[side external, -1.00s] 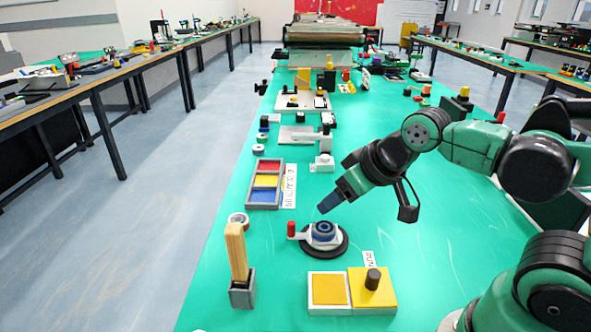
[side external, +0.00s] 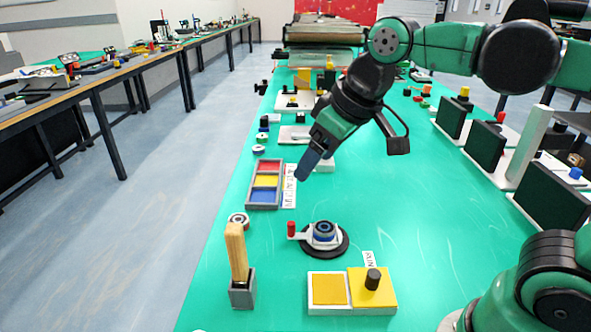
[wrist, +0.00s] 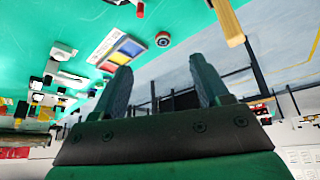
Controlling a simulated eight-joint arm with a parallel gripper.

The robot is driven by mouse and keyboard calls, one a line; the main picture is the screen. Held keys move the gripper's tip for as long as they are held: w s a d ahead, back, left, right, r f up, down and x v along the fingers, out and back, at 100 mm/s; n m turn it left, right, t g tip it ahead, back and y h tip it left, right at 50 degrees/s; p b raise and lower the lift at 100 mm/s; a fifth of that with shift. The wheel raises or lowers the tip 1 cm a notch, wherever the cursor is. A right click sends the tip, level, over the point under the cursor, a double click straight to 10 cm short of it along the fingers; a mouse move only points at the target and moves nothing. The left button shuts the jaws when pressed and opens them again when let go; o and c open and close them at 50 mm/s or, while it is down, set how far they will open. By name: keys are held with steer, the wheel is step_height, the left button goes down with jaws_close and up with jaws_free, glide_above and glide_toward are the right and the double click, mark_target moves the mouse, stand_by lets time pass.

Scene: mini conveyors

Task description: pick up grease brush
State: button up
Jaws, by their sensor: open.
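The likely grease brush (side external: 236,252) has a light wooden handle and stands upright in a small grey holder (side external: 243,293) near the table's front left edge. Its lower end is hidden in the holder. The handle also shows at the top right of the wrist view (wrist: 228,22). My gripper (side external: 304,170) is raised over the table, behind and to the right of the brush, and apart from it. In the wrist view, the two fingers are spread with nothing between them (wrist: 162,80).
A round black-based fixture with a red knob (side external: 323,240) stands right of the brush. A tray with red, yellow and blue compartments (side external: 249,190) lies near my gripper. A small roll (side external: 239,218) sits behind the brush.

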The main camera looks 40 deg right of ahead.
mark_target(235, 247)
steer(key=w+a+n+g, duration=0.1)
steer(key=a+n, duration=0.1)
steer(key=a, duration=0.2)
steer(key=w+a+f+n+g, duration=0.1)
steer(key=a+n+g, duration=0.1)
steer(key=a, duration=0.1)
steer(key=w+a+n+g, duration=0.1)
steer(key=w+a+n, duration=0.1)
steer(key=a, duration=0.2)
steer(key=shift+a+f+n+g, duration=0.15)
steer(key=shift+a+n+g, duration=0.2)
steer(key=shift+n+g, duration=0.05)
steer(key=f, duration=0.4)
steer(key=shift+d+f, duration=0.2)
steer(key=shift+w+a+f, duration=0.1)
steer(key=shift+f, duration=1.4)
steer(key=shift+w+a+f, duration=0.1)
steer(key=shift+f, duration=1.4)
jaws_close()
